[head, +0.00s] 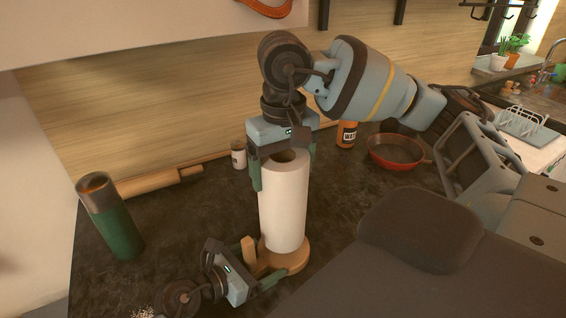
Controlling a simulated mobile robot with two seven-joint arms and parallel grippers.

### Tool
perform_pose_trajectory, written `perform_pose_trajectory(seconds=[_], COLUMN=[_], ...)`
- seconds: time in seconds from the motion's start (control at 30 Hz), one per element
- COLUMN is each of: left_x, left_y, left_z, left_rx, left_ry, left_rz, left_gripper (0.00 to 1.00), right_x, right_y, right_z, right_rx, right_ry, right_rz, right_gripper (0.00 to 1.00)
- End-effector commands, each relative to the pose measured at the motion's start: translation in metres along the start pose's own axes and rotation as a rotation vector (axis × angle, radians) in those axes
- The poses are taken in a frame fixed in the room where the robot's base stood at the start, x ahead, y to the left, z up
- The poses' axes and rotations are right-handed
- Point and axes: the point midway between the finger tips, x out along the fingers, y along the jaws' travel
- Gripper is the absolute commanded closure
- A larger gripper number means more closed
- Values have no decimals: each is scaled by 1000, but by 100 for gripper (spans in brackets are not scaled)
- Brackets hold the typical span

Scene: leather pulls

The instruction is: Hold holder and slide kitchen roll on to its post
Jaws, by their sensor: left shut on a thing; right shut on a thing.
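The white kitchen roll (284,205) stands upright over the round wooden base of the holder (298,260). Its lower end is at or very near the base; I cannot tell if it touches. The post is hidden by the roll, whose open top shows a dark hole. A short wooden side piece (248,249) of the holder rises left of the roll. My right gripper (284,167) points down from above and is shut on the roll's upper end, a green finger on either side. My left gripper (264,277) is low at the front left, shut on the holder's base.
A green flask (110,220) stands at the left, with a wooden rolling pin (150,184) behind it. A small white cup (239,155), an orange container (346,135) and a red pan (396,152) stand behind. Dark counter is clear between flask and holder.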

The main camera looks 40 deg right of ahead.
Motion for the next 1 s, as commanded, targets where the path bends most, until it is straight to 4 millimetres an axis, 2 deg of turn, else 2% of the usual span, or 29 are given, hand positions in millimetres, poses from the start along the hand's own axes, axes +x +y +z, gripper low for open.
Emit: perform_pose_trajectory(seconds=[0.7,1.0], left_x=[1,1], left_y=[-1,-1], left_z=[-3,-3], left_rx=[-2,-2], left_ry=[5,5], left_rz=[-2,-2], left_gripper=[29,29], right_x=[31,37], right_y=[0,0], right_z=[0,0], right_rx=[0,0], right_ry=[-1,0], right_rz=[0,-1], right_gripper=[55,55])
